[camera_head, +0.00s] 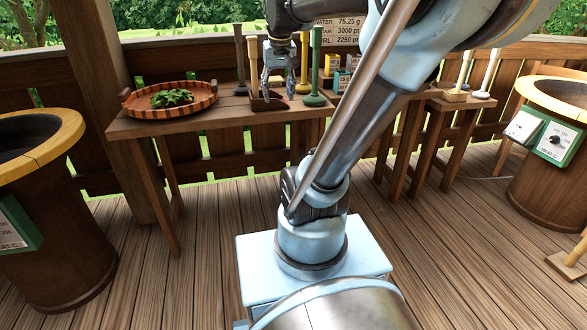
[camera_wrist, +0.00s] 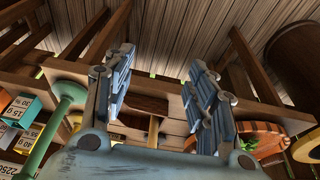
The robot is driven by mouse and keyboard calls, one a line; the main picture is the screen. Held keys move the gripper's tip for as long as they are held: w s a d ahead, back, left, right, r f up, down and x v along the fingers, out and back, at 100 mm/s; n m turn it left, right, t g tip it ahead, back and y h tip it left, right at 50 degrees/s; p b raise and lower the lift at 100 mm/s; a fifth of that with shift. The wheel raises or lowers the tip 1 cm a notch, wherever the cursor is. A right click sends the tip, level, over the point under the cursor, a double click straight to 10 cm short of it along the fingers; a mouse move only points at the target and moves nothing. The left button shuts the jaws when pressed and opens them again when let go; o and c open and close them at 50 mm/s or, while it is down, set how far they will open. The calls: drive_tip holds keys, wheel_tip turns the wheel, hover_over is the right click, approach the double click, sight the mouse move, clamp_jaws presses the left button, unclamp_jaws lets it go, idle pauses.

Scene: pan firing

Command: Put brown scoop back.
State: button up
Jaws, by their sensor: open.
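The brown scoop (camera_head: 266,104), a small dark brown box with a tall tan handle (camera_head: 253,62), stands on the left wooden table. My gripper (camera_head: 279,90) points down just above and beside it, its fingers apart. In the wrist view, a dark brown patch that looks like the scoop (camera_wrist: 148,104) shows between the two open fingers of my gripper (camera_wrist: 160,70), with a tan upright piece below it. I cannot tell whether a finger touches the scoop. Nothing is held.
An orange-rimmed round tray (camera_head: 137,112) with green leaves stands left on the table. A green post (camera_head: 316,65) and a yellow post (camera_head: 304,62) stand close on the right, before small boxes (camera_head: 342,82). Wood-rimmed drums (camera_head: 45,250) flank the deck. A second table (camera_head: 445,104) is right.

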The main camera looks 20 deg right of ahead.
drive_tip(key=s+d+f+g, duration=0.1)
drive_tip(key=s+f, duration=1.5)
drive_tip(key=f, duration=0.3)
drive_tip(key=shift+w+f, duration=0.25)
drive_tip(key=shift+w, duration=0.1)
